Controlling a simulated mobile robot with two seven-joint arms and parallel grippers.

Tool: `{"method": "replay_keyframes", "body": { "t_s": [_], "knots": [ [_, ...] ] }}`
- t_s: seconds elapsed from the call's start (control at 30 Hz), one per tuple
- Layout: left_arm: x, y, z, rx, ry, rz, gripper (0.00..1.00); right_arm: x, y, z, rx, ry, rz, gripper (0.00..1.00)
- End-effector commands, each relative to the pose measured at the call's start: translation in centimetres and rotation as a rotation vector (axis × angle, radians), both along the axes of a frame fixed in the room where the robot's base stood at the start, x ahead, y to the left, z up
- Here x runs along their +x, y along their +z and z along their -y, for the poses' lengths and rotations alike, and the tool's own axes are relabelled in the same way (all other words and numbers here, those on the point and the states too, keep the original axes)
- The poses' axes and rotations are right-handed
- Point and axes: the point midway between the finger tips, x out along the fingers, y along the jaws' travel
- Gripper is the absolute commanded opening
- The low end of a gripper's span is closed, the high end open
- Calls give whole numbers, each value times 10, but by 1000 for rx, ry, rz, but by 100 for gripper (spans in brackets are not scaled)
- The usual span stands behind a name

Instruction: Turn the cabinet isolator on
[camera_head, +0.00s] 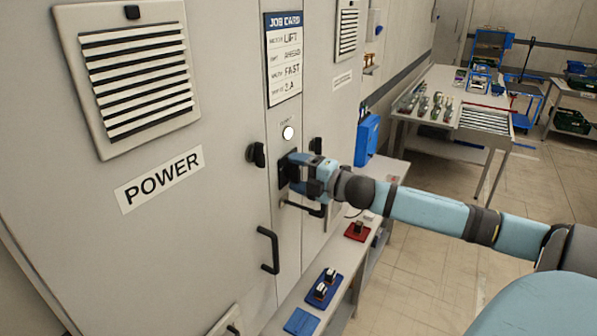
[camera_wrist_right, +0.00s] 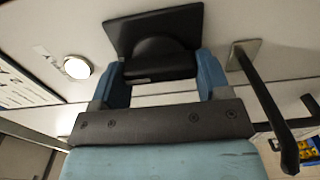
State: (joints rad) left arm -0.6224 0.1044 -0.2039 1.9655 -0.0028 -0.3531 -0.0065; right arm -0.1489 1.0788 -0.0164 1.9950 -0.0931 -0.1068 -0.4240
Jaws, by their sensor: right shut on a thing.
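The cabinet isolator is a black rotary knob (camera_wrist_right: 160,62) on a square black plate (camera_wrist_right: 150,28), set in the narrow strip between the cabinet doors. In the head view its plate (camera_head: 284,171) shows just left of my right gripper (camera_head: 296,168). In the wrist view the blue fingers of this gripper (camera_wrist_right: 168,72) stand on both sides of the knob and are shut on it. The knob's markings are hidden, so I cannot tell its position. A round white lamp (camera_head: 288,133) above the isolator looks bright, and it also shows in the wrist view (camera_wrist_right: 76,67). My left gripper is out of view.
A black lever handle (camera_wrist_right: 268,110) sticks out close beside the gripper. A black knob (camera_head: 256,154) and a bar handle (camera_head: 268,250) are on the POWER door (camera_head: 215,215). A shelf with blue and red trays (camera_head: 357,231) runs below. Workbenches (camera_head: 440,82) stand farther back.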

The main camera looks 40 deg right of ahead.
Motion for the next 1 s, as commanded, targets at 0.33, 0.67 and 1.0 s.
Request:
{"method": "replay_keyframes", "body": {
  "t_s": [0.33,0.67,1.0],
  "knots": [
    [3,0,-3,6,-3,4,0,0,-1,0,0,1,-1,93],
    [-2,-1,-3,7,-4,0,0,-1,-1,0,0,0,-1,96],
    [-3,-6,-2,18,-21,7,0,-28,-4,8,-1,0,-4,96]
  ]
}}
